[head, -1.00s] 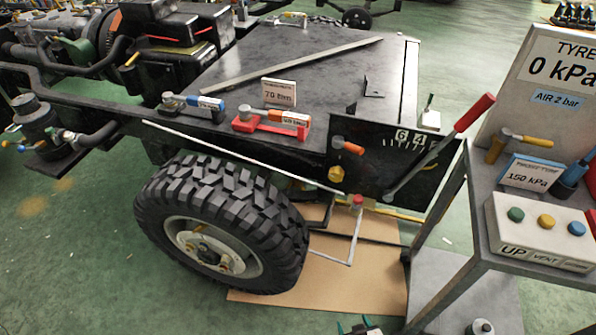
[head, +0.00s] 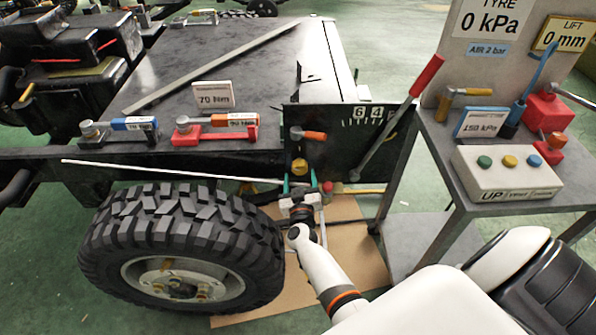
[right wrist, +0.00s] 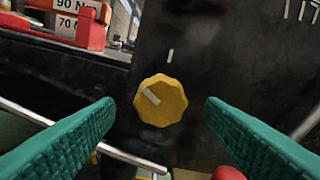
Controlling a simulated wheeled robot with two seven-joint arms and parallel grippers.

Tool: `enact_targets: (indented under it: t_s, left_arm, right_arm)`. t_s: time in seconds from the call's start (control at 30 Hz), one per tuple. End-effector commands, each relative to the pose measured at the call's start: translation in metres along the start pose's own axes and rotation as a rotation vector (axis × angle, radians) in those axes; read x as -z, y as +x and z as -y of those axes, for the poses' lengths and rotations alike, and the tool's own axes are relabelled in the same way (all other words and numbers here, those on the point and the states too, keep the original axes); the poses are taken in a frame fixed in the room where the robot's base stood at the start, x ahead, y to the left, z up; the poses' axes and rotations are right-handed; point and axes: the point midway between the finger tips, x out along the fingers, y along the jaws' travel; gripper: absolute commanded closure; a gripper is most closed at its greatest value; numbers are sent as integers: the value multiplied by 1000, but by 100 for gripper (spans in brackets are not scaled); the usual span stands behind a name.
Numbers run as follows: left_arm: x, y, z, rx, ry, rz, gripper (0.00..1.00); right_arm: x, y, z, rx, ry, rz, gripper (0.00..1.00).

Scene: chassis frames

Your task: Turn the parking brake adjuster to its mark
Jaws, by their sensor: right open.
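The parking brake adjuster is a yellow faceted knob (head: 299,166) on the black panel (head: 330,150) behind the wheel. In the right wrist view the knob (right wrist: 161,106) shows a white pointer line slanting to the upper left. A short white mark (right wrist: 170,56) is on the panel above it, slightly right of the knob's middle. The pointer is not lined up with the mark. My right gripper (head: 300,190) is open, its teal fingers (right wrist: 160,118) spread either side of the knob in the picture, with clear gaps. No contact shows. My left gripper is out of view.
A lever with a red handle (head: 428,75) rises at the panel's right. An orange-handled tool (head: 313,136) sits just above the knob. A red-capped part (head: 327,187) is close to the gripper's right. The tyre (head: 180,240) is left; a cart (head: 460,185) stands right.

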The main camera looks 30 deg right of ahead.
Motion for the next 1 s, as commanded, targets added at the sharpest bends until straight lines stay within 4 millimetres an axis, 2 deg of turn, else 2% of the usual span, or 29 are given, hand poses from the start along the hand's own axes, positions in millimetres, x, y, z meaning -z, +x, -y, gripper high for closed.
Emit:
enact_targets:
  t_s: [0.1,0.23,0.63,0.9,1.0]
  left_arm:
    - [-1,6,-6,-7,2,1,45]
    - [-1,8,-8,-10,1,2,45]
    - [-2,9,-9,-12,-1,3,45]
    - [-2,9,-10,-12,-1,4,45]
    - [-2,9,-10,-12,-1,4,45]
  right_arm:
    - [1,21,0,0,-1,2,36]
    - [1,34,0,0,-1,0,36]
    - [0,41,0,-1,-1,-1,36]
    - [0,41,0,-1,0,-1,80]
    - [0,41,0,-1,1,-1,81]
